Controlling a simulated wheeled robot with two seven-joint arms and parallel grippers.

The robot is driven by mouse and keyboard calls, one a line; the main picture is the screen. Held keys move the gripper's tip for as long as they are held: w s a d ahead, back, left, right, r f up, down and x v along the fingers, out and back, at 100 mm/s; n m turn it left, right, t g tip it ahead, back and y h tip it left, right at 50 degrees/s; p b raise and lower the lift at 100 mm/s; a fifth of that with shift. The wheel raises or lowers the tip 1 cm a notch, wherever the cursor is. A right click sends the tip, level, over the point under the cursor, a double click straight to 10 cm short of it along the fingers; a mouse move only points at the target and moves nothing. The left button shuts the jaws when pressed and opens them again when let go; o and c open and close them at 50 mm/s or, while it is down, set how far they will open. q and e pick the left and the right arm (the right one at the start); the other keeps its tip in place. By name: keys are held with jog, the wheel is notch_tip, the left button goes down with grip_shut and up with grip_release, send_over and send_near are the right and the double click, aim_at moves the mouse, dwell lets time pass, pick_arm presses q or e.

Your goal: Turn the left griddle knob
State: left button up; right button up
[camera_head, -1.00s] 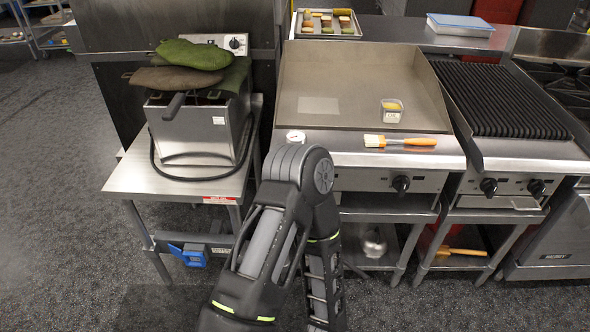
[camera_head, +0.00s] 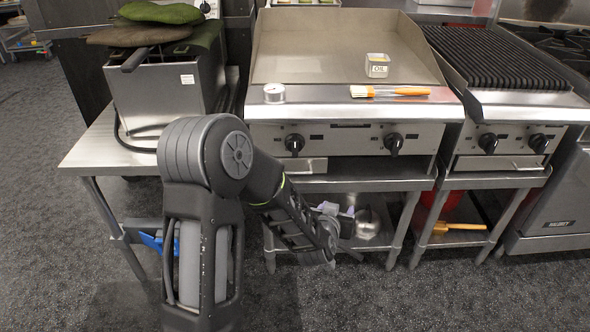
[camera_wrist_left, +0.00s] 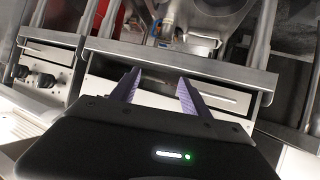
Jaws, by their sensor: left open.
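The griddle (camera_head: 340,52) has a steel front panel with two black knobs. The left griddle knob (camera_head: 294,143) is in plain view in the head view, just right of my left arm's elbow. The right griddle knob (camera_head: 393,143) sits further along the panel. My left gripper (camera_head: 345,218) is below the panel, lower and to the right of the left knob, apart from it. In the wrist view its two purple-grey fingers (camera_wrist_left: 158,88) are spread with nothing between them. I cannot make out the left knob there. My right gripper is not in view.
A fryer (camera_head: 165,95) stands on the side table (camera_head: 85,150) at left. A ridged grill (camera_head: 500,65) is at right. A lower shelf (camera_head: 350,183) runs under the griddle.

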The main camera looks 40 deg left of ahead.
aim_at(295, 144)
pick_arm(q)
jog(key=a+r+n+y+b, duration=0.1)
jog(key=a+r+y+b, duration=0.1)
jog(key=a+r, duration=0.1)
jog(key=a+r+n+t+y+b, duration=0.1)
jog(key=a+r+y+b, duration=0.1)
jog(key=a, duration=0.4)
jog(key=a+r+n+t+y+b, duration=0.1)
jog(key=a+r+y+b, duration=0.1)
jog(key=r, duration=0.4)
jog(key=shift+w+a+r+y, duration=0.1)
jog(key=shift+a+y, duration=0.6)
jog(key=shift+a, duration=0.7)
jog(key=shift+r, duration=0.15)
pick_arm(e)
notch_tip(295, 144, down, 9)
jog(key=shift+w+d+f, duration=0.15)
pick_arm(q)
jog(key=shift+w+a, duration=0.35)
jog(key=shift+w, duration=0.05)
jog(key=b+x, duration=0.1)
jog(key=x, duration=0.5)
jog(key=shift+w+a, duration=0.2)
jog(key=shift+w, duration=0.1)
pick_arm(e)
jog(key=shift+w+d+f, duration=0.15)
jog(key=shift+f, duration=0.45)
pick_arm(q)
jog(key=shift+c, duration=0.3)
jog(key=c, duration=0.9)
